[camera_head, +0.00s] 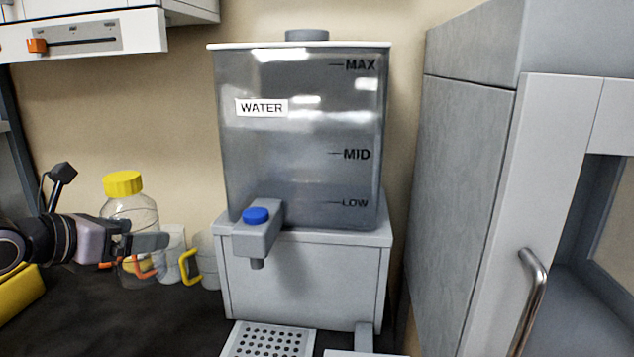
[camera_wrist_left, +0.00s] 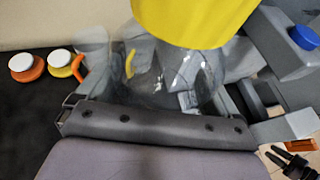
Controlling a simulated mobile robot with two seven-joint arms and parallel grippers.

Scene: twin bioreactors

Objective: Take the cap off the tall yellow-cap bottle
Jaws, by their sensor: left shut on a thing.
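The tall bottle (camera_head: 128,212) is clear, with a ribbed yellow cap (camera_head: 123,183) seated on top. It stands upright at the left in the head view. My left gripper (camera_head: 148,242) is shut on the bottle's body, below the cap. In the left wrist view the yellow cap (camera_wrist_left: 192,18) fills the top middle, and the clear bottle (camera_wrist_left: 165,75) sits between the fingers. The bottle's base is partly hidden by the gripper in the head view.
Clear mugs with an orange and a yellow handle (camera_head: 188,266) stand just behind the bottle. A water tank (camera_head: 300,150) with a blue-topped tap (camera_head: 256,216) stands to the right, above a perforated drip tray (camera_head: 268,340). A grey cabinet (camera_head: 465,180) closes off the right side.

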